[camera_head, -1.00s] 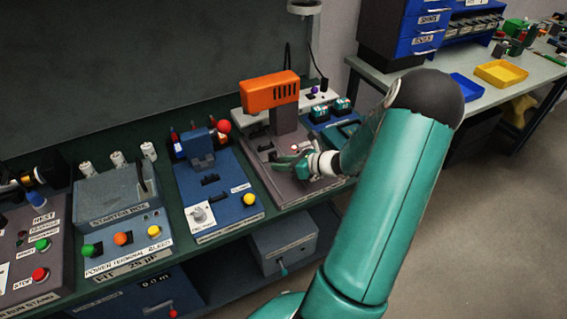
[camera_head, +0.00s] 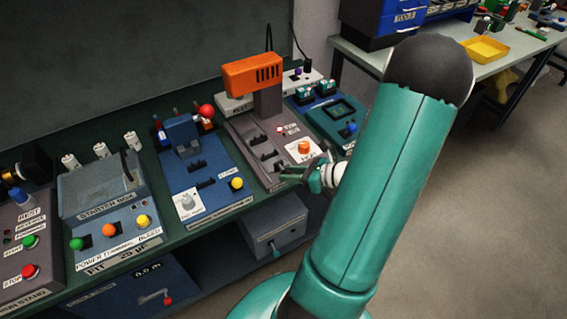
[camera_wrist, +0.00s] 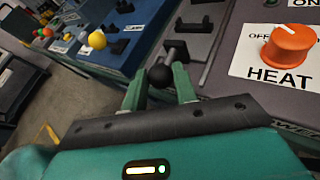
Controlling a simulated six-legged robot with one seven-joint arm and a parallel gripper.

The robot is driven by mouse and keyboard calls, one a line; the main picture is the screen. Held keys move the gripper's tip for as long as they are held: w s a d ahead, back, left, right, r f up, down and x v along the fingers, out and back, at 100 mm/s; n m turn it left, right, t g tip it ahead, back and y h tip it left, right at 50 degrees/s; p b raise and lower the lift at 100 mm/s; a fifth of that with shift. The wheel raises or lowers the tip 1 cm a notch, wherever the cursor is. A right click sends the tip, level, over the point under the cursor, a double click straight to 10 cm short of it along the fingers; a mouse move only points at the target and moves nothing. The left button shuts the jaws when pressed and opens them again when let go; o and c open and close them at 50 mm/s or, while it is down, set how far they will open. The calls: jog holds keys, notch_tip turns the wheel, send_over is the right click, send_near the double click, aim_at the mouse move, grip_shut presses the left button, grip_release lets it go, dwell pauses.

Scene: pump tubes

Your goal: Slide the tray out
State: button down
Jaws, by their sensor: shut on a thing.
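My gripper (camera_head: 291,173) is low at the front edge of the grey heat station (camera_head: 240,128), left of its orange HEAT knob (camera_head: 304,147). In the wrist view my gripper (camera_wrist: 159,86) has its two teal fingers on either side of a round black knob (camera_wrist: 160,75) and is shut on it. A thin stem seems to run from the knob toward the station. Black holders (camera_wrist: 178,50) stand in line behind the knob. I cannot clearly make out the tray's outline. The orange heater head (camera_head: 252,73) is above the rear of the station.
A blue station (camera_head: 205,175) with a yellow button (camera_head: 237,183) stands to the left. A teal-blue unit (camera_head: 325,118) stands to the right. A grey box (camera_head: 275,225) is on the shelf below. The floor in front of the bench is clear.

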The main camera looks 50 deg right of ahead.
jog(key=c, duration=1.1)
grip_release()
jog(key=v, duration=1.4)
